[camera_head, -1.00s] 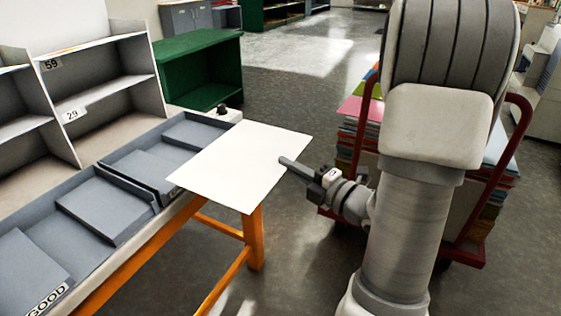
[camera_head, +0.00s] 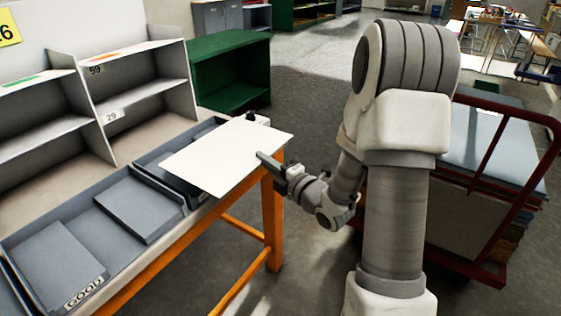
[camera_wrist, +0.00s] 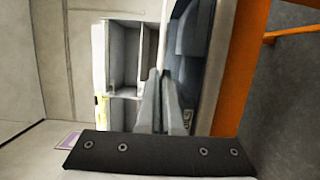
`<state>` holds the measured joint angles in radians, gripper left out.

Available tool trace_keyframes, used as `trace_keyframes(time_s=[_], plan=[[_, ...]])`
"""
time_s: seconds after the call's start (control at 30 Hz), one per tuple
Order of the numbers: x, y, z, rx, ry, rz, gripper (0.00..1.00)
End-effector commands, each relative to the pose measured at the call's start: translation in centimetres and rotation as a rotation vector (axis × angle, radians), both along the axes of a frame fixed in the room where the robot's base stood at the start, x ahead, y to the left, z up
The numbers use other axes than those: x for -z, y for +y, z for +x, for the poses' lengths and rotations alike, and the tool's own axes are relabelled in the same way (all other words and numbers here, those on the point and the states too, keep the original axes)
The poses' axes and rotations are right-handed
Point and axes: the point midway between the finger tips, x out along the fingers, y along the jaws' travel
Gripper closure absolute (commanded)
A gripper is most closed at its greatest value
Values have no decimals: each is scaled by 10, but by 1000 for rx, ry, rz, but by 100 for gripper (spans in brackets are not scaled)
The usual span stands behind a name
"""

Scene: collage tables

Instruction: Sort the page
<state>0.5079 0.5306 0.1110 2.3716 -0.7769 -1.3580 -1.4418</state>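A blank white page (camera_head: 228,155) is held out flat by my gripper (camera_head: 262,158) at its right edge. It hangs above the right end of a table with grey trays and covers part of them. In the wrist view my gripper's two fingers (camera_wrist: 162,108) are close together, with the page seen nearly edge-on as a thin pale strip. A grey tray compartment (camera_head: 62,262) at lower left carries a "GOOD" label (camera_head: 84,290). Another grey compartment (camera_head: 140,208) lies between it and the page. I cannot see writing on the page.
White shelves (camera_head: 142,92) with tags "59" and "29" stand behind the trays. The table has an orange frame (camera_head: 272,222). A green cabinet (camera_head: 230,72) stands behind. A red-framed cart (camera_head: 500,180) with stacked boards is at right. Floor between table and cart is open.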

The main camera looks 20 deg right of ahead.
Motion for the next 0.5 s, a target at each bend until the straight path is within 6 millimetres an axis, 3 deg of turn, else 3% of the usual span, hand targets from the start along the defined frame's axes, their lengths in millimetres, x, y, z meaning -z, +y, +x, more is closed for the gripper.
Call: trace_keyframes(time_s=[0.5], plan=[[-3,50,68,-2,-1,1,100]])
